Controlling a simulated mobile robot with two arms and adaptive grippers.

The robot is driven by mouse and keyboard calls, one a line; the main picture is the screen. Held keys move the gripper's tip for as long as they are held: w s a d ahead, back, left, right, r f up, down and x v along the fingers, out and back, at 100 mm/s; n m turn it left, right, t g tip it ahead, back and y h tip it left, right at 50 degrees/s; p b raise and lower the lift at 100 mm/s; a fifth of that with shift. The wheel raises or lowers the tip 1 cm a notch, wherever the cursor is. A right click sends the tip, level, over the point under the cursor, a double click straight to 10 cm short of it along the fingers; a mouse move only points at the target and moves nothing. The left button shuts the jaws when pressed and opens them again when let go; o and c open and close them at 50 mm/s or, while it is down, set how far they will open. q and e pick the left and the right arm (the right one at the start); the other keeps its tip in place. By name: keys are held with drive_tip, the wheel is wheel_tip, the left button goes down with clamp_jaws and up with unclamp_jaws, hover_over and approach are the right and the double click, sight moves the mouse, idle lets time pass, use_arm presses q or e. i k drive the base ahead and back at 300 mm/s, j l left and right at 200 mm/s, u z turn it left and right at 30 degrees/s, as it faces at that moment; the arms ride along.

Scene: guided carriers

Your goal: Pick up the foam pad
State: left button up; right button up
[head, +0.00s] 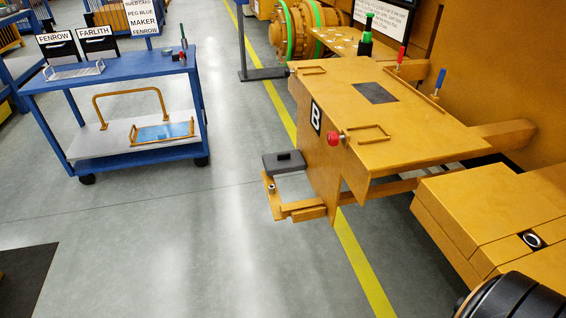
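No object is labelled as the foam pad, and I cannot tell for sure which one it is. A flat dark grey rectangle (375,93) lies on top of the yellow machine table (430,120). A dark grey block (284,162) with a small raised part on top sits at the end of a low yellow bracket, left of the table. A light blue sheet (165,132) lies in an orange-framed tray on the cart's lower shelf. Neither of my grippers is in view.
A blue cart (110,68) with signs stands at left. A red knob (334,138) and yellow handles project from the machine table. Red and blue pegs stand along its back right. Grey floor (215,230) between cart and machine is clear, beside a yellow line.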

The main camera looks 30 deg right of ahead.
sight(292, 161)
drive_tip(key=i+z, duration=0.1)
drive_tip(key=z, duration=0.3)
drive_tip(key=i+j+z, duration=0.15)
drive_tip(key=z, duration=0.25)
drive_tip(key=i+j+z, duration=0.1)
drive_tip(key=z, duration=0.3)
